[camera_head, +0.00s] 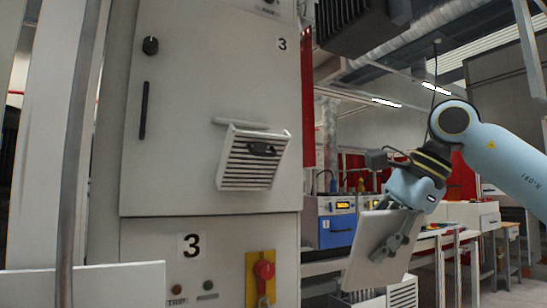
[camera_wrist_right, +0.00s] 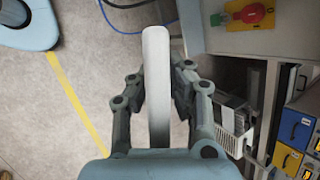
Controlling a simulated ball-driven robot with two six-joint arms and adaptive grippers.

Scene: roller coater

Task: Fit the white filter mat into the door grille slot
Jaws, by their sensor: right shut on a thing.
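The white filter mat (camera_head: 366,236) is a flat pale panel in my right gripper (camera_head: 385,250), to the right of the cabinet and below the grille's height. In the right wrist view the mat (camera_wrist_right: 156,95) shows edge-on between the two fingers of the gripper (camera_wrist_right: 158,78), which is shut on it. The door grille (camera_head: 250,172) is a white slatted cover on the grey cabinet door (camera_head: 215,75). Its top leans out from the door, with a dark latch near the top. The inside of the slot is hidden.
A red rotary switch (camera_head: 264,270) on a yellow plate sits below the door. A bench with blue devices (camera_head: 336,230) stands behind the mat. A white slatted unit (camera_wrist_right: 232,125) sits low beside the gripper. Open floor (camera_wrist_right: 55,110) lies left in the wrist view.

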